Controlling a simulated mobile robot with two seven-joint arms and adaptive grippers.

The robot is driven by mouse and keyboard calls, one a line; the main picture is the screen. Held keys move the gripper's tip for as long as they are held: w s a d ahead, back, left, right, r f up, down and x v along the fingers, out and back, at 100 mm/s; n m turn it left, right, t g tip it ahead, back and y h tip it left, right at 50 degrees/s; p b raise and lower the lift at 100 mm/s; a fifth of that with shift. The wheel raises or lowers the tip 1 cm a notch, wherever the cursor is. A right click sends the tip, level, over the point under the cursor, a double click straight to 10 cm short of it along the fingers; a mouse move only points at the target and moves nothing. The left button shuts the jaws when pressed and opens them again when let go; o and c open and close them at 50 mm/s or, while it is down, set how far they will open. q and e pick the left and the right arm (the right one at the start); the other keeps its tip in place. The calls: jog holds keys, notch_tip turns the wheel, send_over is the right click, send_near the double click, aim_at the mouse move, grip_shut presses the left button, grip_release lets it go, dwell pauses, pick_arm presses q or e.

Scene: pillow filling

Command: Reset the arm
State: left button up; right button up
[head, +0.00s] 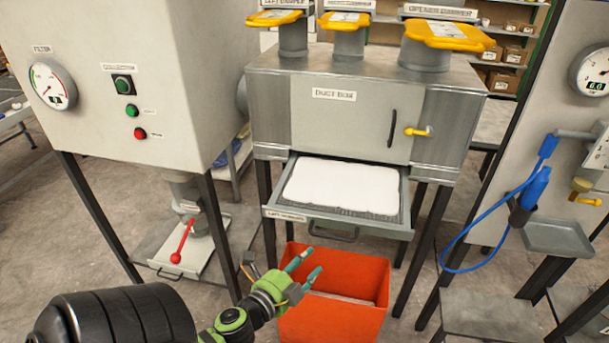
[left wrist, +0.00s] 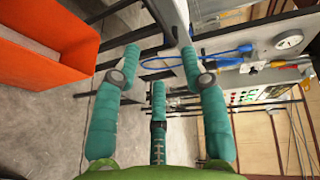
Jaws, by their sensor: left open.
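My left gripper (head: 309,267) reaches in from the bottom left in the head view, over the near left part of an orange bin (head: 340,318). Its teal fingers are spread apart with nothing between them. In the left wrist view the same gripper (left wrist: 165,75) shows its teal fingers open and empty, with the orange bin (left wrist: 40,62) at the upper left, apart from the fingers. My right gripper is in neither view.
A duct box (head: 335,105) stands ahead with its lower drawer (head: 337,228) pulled out, holding a white sheet. A grey cabinet (head: 150,60) with a red-handled valve (head: 182,242) stands left. A panel with a blue hose (head: 470,222) stands right.

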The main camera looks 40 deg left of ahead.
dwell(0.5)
pick_arm(q)
jog(key=s+d+f+n+g+b, duration=0.1)
jog(key=s+f+n+g, duration=0.3)
jog(key=f, duration=1)
jog(key=s+d+f+n+g+b, duration=0.1)
jog(key=s+d+f+n+g, duration=0.3)
jog(key=f, duration=1.1)
jog(key=s+d+f+n+g+h, duration=0.1)
jog(key=s+d+f+n+g, duration=0.1)
jog(key=s+f, duration=0.7)
jog(key=s+d+f+n+g+h+b, duration=0.1)
jog(key=s+d+f+n+g, duration=0.2)
jog(key=s+f, duration=0.5)
jog(key=s+d+g, duration=0.1)
jog(key=s+d, duration=0.1)
jog(key=s, duration=0.4)
jog(key=shift+s+d+f+g+h, duration=0.3)
jog(key=shift+d+f+g, duration=0.05)
jog(key=shift+f+g, duration=0.05)
